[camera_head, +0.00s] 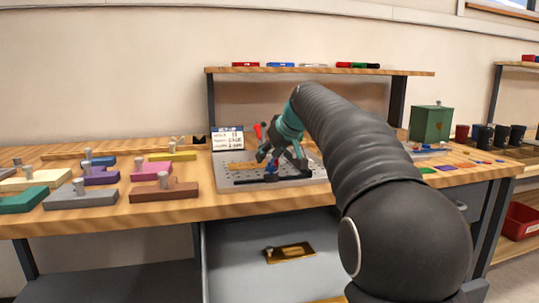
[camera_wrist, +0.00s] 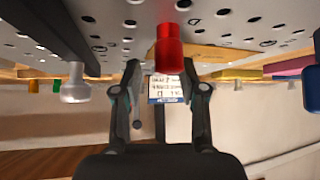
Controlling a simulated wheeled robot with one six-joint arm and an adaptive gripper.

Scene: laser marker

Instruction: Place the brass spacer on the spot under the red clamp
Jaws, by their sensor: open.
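My gripper (camera_head: 283,160) is over the perforated metal plate (camera_head: 225,183) on the bench, near the red clamp's handle (camera_head: 258,131). In the wrist view my gripper (camera_wrist: 167,92) has its fingers apart. A red cylinder (camera_wrist: 169,50) shows between and beyond the fingers; I cannot tell whether it touches them or is part of the clamp. A flat brass-coloured piece with a small knob (camera_head: 290,252) lies in the open drawer below the bench. Another yellowish bar (camera_head: 240,166) lies on the perforated plate. The spot under the clamp is hidden by my gripper.
Several coloured blocks with knobs, such as a brown one (camera_head: 165,190), crowd the bench's left. A small sign (camera_head: 228,139) stands behind the plate. A shelf (camera_head: 320,71) runs above. A green box (camera_head: 430,123) stands at the right. The open drawer (camera_head: 225,265) juts out below.

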